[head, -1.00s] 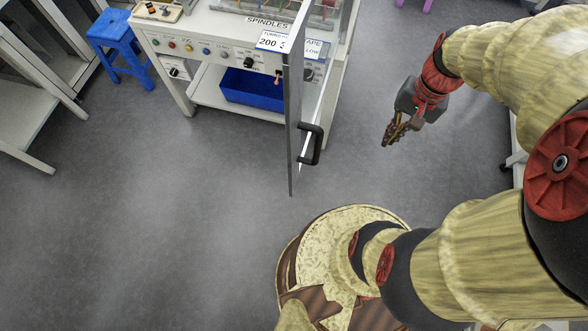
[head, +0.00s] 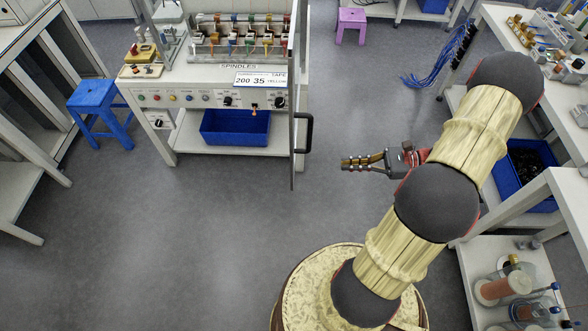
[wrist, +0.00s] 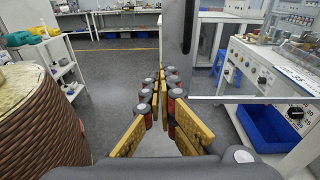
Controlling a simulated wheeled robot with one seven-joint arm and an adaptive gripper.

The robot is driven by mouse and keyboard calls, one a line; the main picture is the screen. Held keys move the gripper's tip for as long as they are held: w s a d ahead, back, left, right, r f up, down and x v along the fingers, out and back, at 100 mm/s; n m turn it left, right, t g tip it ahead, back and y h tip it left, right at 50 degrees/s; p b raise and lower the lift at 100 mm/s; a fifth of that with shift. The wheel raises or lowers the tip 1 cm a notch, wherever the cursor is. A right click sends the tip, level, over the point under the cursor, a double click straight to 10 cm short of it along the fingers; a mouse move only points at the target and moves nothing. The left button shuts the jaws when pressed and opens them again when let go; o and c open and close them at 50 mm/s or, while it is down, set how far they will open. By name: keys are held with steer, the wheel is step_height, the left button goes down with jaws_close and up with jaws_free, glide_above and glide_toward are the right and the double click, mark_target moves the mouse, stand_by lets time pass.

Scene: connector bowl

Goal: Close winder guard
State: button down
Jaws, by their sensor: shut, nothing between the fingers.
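The winder (head: 205,75) is a white bench marked SPINDLES, with a row of spools on top and knobs along its front. Its guard (head: 293,165) is swung open, jutting out toward me and seen nearly edge-on at the bench's right end. A black handle (head: 307,132) is on the guard's right face. My gripper (head: 344,164) is shut and empty, pointing left, to the right of and a little below the handle in the picture, apart from it. In the wrist view, the closed fingers (wrist: 161,78) point forward, and a dark upright part of the guard (wrist: 174,40) stands close beyond them.
A blue stool (head: 95,108) is left of the winder and a purple stool (head: 351,22) is behind. A blue bin (head: 236,128) sits under the winder. Benches (head: 540,200) and a hanging blue cable bundle (head: 440,62) are at the right. The floor before the winder is clear.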

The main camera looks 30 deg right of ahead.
mark_target(303, 152)
steer(key=shift+m+t+y, duration=0.4)
steer(key=shift+t, duration=0.4)
steer(key=w+a+r, duration=0.1)
steer(key=w+a, duration=0.2)
steer(key=w+a+r+b, duration=0.1)
steer(key=w+a, duration=0.2)
steer(key=a, duration=0.1)
steer(key=w+a+r, duration=0.1)
steer(key=w+a, duration=0.2)
steer(key=a, duration=0.1)
steer(key=shift+r, duration=0.35)
steer(key=shift+d, duration=0.1)
steer(key=shift+w, duration=0.1)
